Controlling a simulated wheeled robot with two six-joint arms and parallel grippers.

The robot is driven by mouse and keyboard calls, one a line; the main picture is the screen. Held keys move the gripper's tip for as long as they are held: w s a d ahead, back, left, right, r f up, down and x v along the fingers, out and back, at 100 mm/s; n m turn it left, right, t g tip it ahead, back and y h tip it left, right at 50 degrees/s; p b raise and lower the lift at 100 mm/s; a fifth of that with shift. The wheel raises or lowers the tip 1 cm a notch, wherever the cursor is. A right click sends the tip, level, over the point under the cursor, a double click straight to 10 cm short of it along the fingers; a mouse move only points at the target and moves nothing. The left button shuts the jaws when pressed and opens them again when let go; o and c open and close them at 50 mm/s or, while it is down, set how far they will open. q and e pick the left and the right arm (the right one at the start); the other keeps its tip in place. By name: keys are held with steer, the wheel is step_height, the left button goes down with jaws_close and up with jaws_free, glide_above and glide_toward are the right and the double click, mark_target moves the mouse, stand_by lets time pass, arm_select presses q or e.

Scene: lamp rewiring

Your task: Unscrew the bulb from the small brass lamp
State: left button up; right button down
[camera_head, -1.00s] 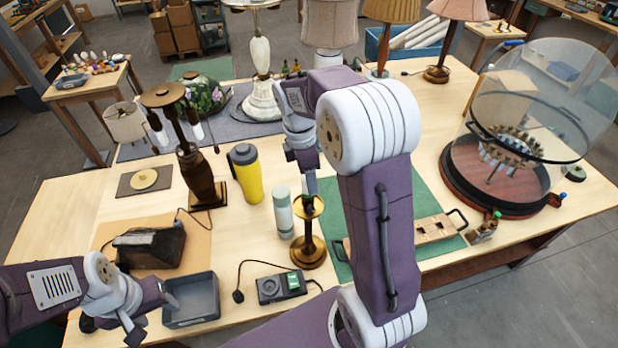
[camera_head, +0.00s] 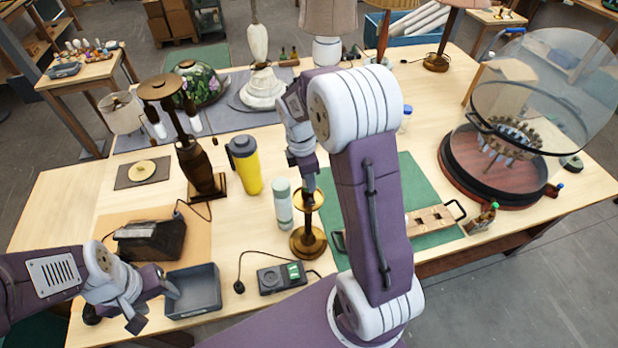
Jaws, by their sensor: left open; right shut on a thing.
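The small brass lamp (camera_head: 308,239) stands upright on the table near the front middle, its cord running to the left. My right gripper (camera_head: 309,190) points down at the top of the lamp, just above its brass dish. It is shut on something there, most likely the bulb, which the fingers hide. My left gripper (camera_head: 153,308) is open and empty at the lower left, beside the grey bin.
A grey bin (camera_head: 193,291) stands front left. A pale green bottle (camera_head: 283,204) and a yellow tumbler (camera_head: 246,166) stand close left of the lamp. A switch box (camera_head: 282,277) lies in front.

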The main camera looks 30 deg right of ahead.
steer(key=shift+s+r+n+p, duration=0.1)
steer(key=shift+r+n+p, duration=0.1)
steer(key=shift+n+p, duration=0.35)
steer(key=n+p, duration=0.1)
steer(key=n, duration=0.1)
steer(key=n+p, duration=0.1)
steer(key=n, duration=0.1)
steer(key=shift+r+n+t, duration=0.2)
steer(key=shift+n+t, duration=0.15)
steer(key=shift+t, duration=0.05)
steer(key=shift+f+n+p, duration=0.1)
steer(key=shift+n+p, duration=0.2)
steer(key=shift+n, duration=0.4)
steer(key=shift+w+f+n, duration=0.25)
steer(key=shift+n, duration=0.25)
